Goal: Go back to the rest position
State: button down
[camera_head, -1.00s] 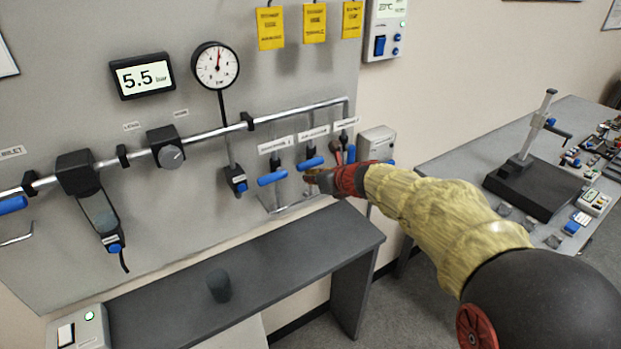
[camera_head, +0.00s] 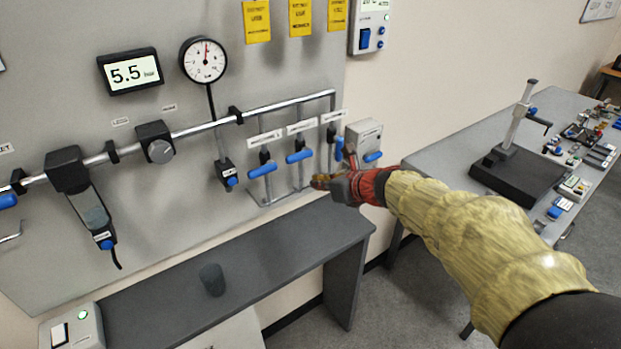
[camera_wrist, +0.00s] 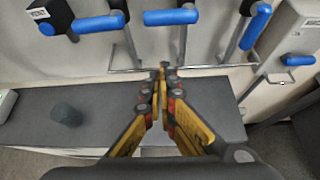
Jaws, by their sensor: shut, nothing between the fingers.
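My gripper (camera_head: 322,182) is in the head view, at the end of my arm in its yellow sleeve, in front of the panel near the blue-handled valves. In the wrist view my gripper (camera_wrist: 161,72) has its fingertips together with nothing between them. The blue valve handles (camera_head: 262,171) and (camera_head: 299,156) stand just left of and above it. In the wrist view, blue handles (camera_wrist: 171,17) lie beyond the fingertips, and I see a gap between them.
A dark bench (camera_head: 250,250) with a dark cup (camera_head: 212,279) stands below the panel. A grey box (camera_head: 363,137) is on the wall to the right. A table (camera_head: 435,155) with a black-based stand (camera_head: 518,178) is at the right. Floor shows between bench and table.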

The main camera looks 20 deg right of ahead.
jog(key=shift+s+r, duration=0.1)
jog(key=shift+s, duration=0.15)
jog(key=s+a+f+n+g, duration=0.2)
jog(key=s+f+n+g, duration=0.1)
jog(key=s+n, duration=0.7)
jog(key=s+a+f+n+g, duration=0.3)
jog(key=s+n, duration=0.5)
jog(key=n, duration=0.3)
jog(key=s+d+r+n+h, duration=0.1)
jog(key=s+r+n+h, duration=0.1)
jog(key=s+n, duration=0.3)
jog(key=s+r+n+h, duration=0.1)
jog(key=s+r+n, duration=0.2)
jog(key=s+n, duration=0.3)
jog(key=s, duration=0.3)
jog(key=shift+s+d+r+n+h, duration=0.2)
jog(key=shift+d+r+n+h, duration=0.1)
jog(key=shift+d+h, duration=0.1)
jog(key=c, duration=2.6)
grip_release()
